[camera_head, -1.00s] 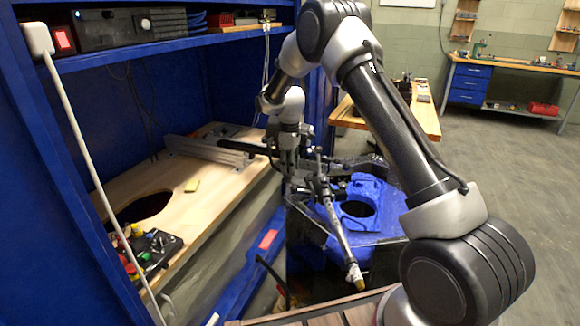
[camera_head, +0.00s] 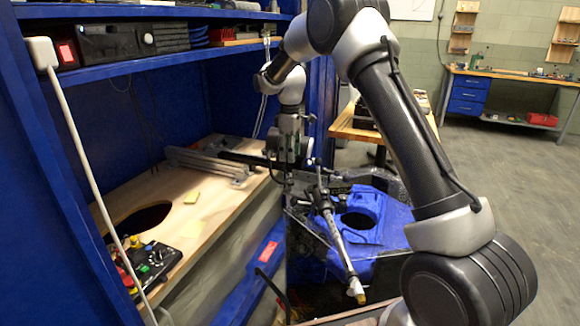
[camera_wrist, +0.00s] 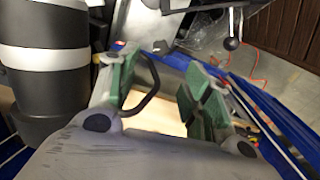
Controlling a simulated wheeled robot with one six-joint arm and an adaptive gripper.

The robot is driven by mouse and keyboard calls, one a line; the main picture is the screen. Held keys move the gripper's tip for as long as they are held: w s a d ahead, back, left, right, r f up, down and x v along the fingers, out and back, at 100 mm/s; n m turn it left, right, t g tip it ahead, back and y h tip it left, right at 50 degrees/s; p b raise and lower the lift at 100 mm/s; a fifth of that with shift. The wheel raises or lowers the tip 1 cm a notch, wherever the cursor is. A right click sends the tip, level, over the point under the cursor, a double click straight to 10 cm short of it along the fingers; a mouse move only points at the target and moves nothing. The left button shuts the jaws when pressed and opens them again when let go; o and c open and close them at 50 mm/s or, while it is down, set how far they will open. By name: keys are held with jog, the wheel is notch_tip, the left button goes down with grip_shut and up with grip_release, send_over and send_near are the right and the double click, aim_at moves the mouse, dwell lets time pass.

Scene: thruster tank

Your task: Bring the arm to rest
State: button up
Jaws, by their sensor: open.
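My arm reaches up from the lower right in the head view, bends at the top and comes down to my gripper (camera_head: 287,165) in front of the blue cabinet. My gripper hangs near the edge of the wooden worktop, beside the rail and behind the slanted shaft. In the wrist view, the green-padded fingers of my gripper (camera_wrist: 160,80) stand apart with nothing held between them. The fingertips are partly hard to make out in the head view against the clutter behind.
A wooden worktop (camera_head: 175,185) with a round hole and a control box (camera_head: 152,262) lies left. A metal rail (camera_head: 205,165) lies at its back. A slanted shaft (camera_head: 341,245) and a blue moulded part (camera_head: 370,210) stand close by. Open floor (camera_head: 500,200) lies right.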

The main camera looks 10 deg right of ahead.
jog(key=shift+r, duration=0.85)
jog(key=s+d+f+m+g, duration=0.1)
jog(key=s+f+m, duration=0.25)
jog(key=s, duration=0.25)
jog(key=s+d+r+m+t, duration=0.1)
jog(key=s+d+r, duration=0.3)
jog(key=s, duration=0.8)
jog(key=s+d+r+m+t, duration=0.2)
jog(key=s+d+r+m, duration=0.2)
jog(key=s+r, duration=0.4)
jog(key=s+d+r+m+t, duration=0.2)
jog(key=s+d+r, duration=0.3)
jog(key=s, duration=1.3)
jog(key=shift+s+d+r+m, duration=0.25)
jog(key=shift+d+r+m, duration=0.05)
jog(key=shift+r+m, duration=0.4)
